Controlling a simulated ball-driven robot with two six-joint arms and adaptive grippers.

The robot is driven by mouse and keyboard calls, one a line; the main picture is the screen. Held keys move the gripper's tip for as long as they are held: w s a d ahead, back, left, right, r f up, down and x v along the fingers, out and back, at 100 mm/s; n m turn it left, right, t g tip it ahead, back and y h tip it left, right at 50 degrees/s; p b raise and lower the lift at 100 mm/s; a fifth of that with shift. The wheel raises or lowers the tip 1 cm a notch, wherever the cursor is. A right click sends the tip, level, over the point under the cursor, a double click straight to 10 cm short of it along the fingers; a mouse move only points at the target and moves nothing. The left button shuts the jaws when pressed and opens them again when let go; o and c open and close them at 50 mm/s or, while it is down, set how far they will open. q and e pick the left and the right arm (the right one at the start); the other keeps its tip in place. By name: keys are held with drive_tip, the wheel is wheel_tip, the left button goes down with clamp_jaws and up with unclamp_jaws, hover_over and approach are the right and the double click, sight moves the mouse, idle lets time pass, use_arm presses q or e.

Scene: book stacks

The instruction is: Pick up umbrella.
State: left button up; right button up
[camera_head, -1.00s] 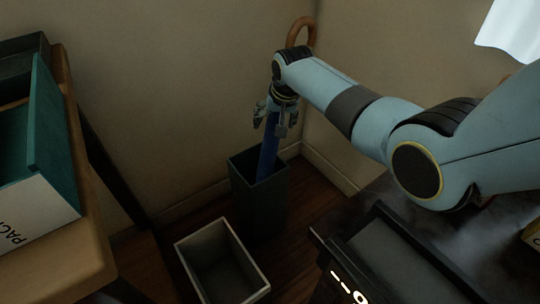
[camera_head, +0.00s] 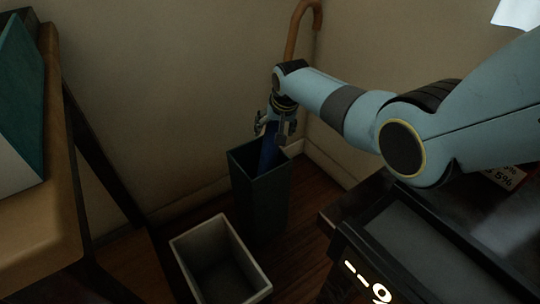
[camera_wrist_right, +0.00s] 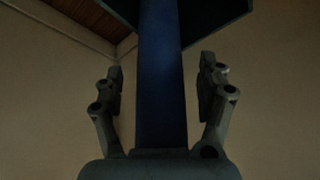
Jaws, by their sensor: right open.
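The umbrella has a blue folded canopy (camera_head: 269,150) and a curved brown wooden handle (camera_head: 294,32). It stands in a tall dark square stand (camera_head: 261,195) in the corner, with its handle showing above my right wrist. My right gripper (camera_head: 271,132) points down just above the stand's rim. In the right wrist view, the blue canopy (camera_wrist_right: 162,80) runs between the two open fingers (camera_wrist_right: 162,92), with a gap on each side. My right wrist hides the part of the umbrella between handle and canopy. My left gripper is not in view.
An empty pale open bin (camera_head: 220,262) stands in front of the stand. A dark machine with lit digits (camera_head: 405,245) is at the lower right. A wooden table (camera_head: 45,215) with a teal box (camera_head: 18,90) is at the left. Walls close in behind the stand.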

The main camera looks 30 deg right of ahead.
clamp_jaws()
idle(0.4)
drive_tip(key=shift+r, duration=0.15)
